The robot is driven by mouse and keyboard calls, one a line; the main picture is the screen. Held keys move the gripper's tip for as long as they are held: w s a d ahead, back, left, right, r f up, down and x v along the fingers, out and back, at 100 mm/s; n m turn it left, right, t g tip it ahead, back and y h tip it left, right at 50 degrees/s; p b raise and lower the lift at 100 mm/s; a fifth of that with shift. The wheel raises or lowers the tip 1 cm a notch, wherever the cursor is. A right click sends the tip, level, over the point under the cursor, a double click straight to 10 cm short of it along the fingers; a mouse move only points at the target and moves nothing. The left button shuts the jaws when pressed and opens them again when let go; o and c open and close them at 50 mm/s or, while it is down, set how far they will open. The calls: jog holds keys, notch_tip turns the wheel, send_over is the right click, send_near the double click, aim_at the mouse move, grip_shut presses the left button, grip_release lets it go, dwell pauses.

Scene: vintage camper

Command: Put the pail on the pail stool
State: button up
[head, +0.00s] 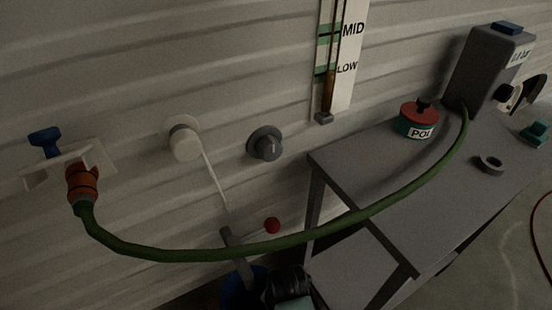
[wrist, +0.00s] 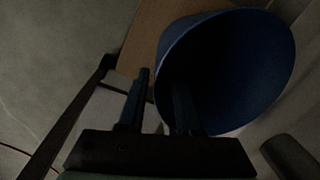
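The blue pail (wrist: 226,65) fills the upper right of the wrist view, its open mouth towards the camera. Only a sliver of the pail (head: 234,289) shows at the bottom of the head view, beside my dark gripper (head: 287,282). In the wrist view my gripper (wrist: 162,90) has its fingers apart, one left of the pail's near rim and the other overlapping its mouth. Contact with the wall cannot be made out. A brown wooden surface (wrist: 146,42), possibly the pail stool, lies beyond the pail; whether they touch is unclear.
A grey table (head: 375,190) at right holds a red-lidded pot (head: 417,118), a grey canister (head: 484,70) and a ring (head: 489,163). A green hose (head: 185,254) hangs across the front, from the wall fitting (head: 82,184) to the canister. Wall knobs (head: 265,144) project nearby.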

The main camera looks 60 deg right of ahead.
notch_tip(320, 180, up, 6)
jog(key=p, duration=0.2)
jog(key=shift+s+r, duration=0.2)
jog(key=shift+s, duration=0.1)
